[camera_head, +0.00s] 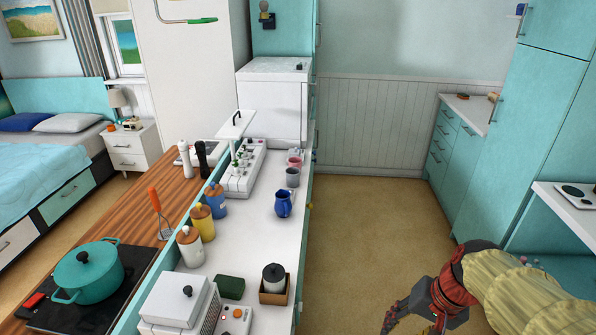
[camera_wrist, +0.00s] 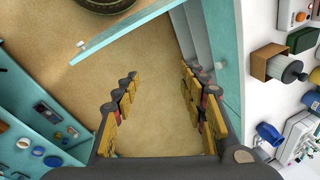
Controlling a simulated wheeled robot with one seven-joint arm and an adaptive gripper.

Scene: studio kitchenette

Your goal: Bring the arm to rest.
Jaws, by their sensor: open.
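My gripper (camera_head: 412,322) shows at the lower right in the head view, dark with a red and yellow-sleeved arm behind it. It hangs over the tan floor (camera_head: 370,230), right of the white counter (camera_head: 250,240). In the wrist view my gripper (camera_wrist: 162,82) has its two yellow-padded fingers spread wide. Only bare floor shows between them, and nothing is held. The fingertips are partly cut off by the lower edge of the head view.
A teal panel with a small knob (camera_wrist: 80,44) juts over the floor in the wrist view. The counter holds a blue jug (camera_head: 284,204) and a boxed dark-lidded canister (camera_head: 274,277). Teal cabinets (camera_head: 525,110) stand right. Floor between is clear.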

